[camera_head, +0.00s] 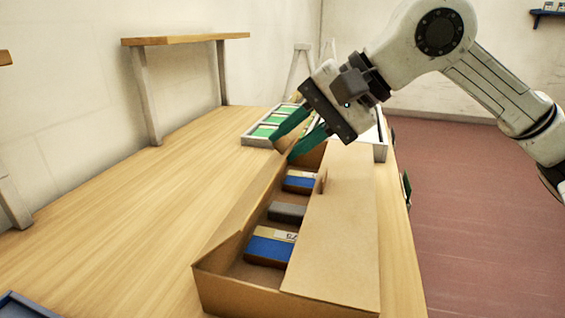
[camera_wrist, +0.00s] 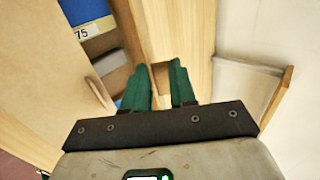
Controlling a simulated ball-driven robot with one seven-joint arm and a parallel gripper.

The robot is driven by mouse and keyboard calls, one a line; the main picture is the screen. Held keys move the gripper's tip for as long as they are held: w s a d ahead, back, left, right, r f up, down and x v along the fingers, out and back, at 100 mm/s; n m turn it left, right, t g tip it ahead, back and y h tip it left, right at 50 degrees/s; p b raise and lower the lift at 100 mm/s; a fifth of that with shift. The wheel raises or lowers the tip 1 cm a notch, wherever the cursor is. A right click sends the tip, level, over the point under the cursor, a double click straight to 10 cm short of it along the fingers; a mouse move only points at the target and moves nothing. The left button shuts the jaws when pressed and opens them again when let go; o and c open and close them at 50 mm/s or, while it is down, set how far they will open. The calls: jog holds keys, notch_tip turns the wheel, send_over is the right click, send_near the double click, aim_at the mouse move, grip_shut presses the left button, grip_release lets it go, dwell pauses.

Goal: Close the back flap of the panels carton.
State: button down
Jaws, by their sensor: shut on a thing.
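The panels carton (camera_head: 243,293) is a long brown cardboard box on the wooden table, holding several blue-and-tan boxes and a dark grey one. Its wide right flap (camera_head: 345,220) lies over the right part of the opening, and its left flap (camera_head: 238,215) leans outward. My gripper (camera_head: 283,148) is at the carton's far end, its green fingers pointing down and to the left. The fingers are shut on cardboard there, which looks like the back flap; they mostly hide it in the head view. In the wrist view, a brown cardboard edge (camera_wrist: 160,76) shows between the fingers.
A grey tray with green items (camera_head: 262,132) stands just beyond the carton, near my gripper. A wooden shelf (camera_head: 185,39) on posts stands at the back left. A blue tray (camera_head: 25,305) is at the front left. The table's left part is clear.

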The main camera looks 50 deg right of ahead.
jog(key=f+t+b, duration=0.1)
jog(key=b, duration=0.2)
jog(key=s+f+t+y+b, duration=0.1)
jog(key=b, duration=0.2)
jog(key=s+d+f+t+b, duration=0.1)
jog(key=b, duration=0.3)
jog(key=shift+s+f+t+y, duration=0.15)
jog(key=shift+f+t+y, duration=0.15)
jog(key=shift+f, duration=0.05)
jog(key=shift+b, duration=0.3)
jog(key=shift+s, duration=0.1)
jog(key=c, duration=1)
grip_release()
jog(key=shift+r, duration=0.1)
jog(key=shift+o, duration=0.2)
